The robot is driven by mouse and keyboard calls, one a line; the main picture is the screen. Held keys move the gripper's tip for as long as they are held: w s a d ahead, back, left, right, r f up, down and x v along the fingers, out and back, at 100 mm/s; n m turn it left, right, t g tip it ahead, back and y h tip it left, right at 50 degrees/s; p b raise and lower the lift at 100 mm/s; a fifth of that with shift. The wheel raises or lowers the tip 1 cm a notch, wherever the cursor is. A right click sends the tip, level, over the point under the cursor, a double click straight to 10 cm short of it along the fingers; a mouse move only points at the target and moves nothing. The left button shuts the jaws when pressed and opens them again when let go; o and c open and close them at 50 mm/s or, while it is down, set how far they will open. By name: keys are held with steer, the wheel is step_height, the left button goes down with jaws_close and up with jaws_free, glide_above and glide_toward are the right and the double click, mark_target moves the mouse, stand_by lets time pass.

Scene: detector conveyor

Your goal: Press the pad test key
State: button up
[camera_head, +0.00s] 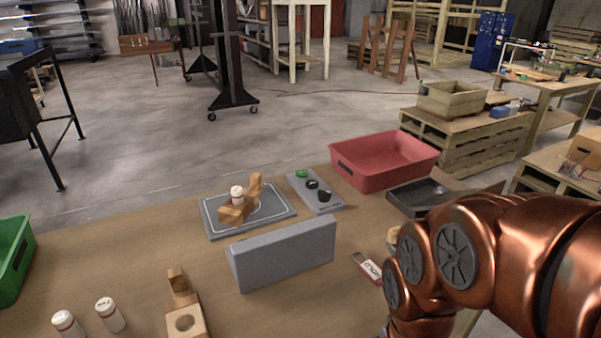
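A small grey panel (316,193) lies on the table and carries a green round key (302,174) and two black round keys, one in the middle (312,184) and one at the near end (324,196). I cannot read any label, so which one is the pad test key does not show. Left of the panel is a flat grey pad (217,222) with a light outline. A wooden holder (233,213) stands on it with a white, red-banded cylinder (237,192). My copper arm fills the right side; my gripper is out of view.
A grey wedge block (283,254) stands in front of the pad and panel. A red bin (385,158) and a dark tray (424,196) lie to the right, a red-and-white tag (367,269) near my arm. Two white cylinders (109,314) and a wooden stand (181,290) are front left.

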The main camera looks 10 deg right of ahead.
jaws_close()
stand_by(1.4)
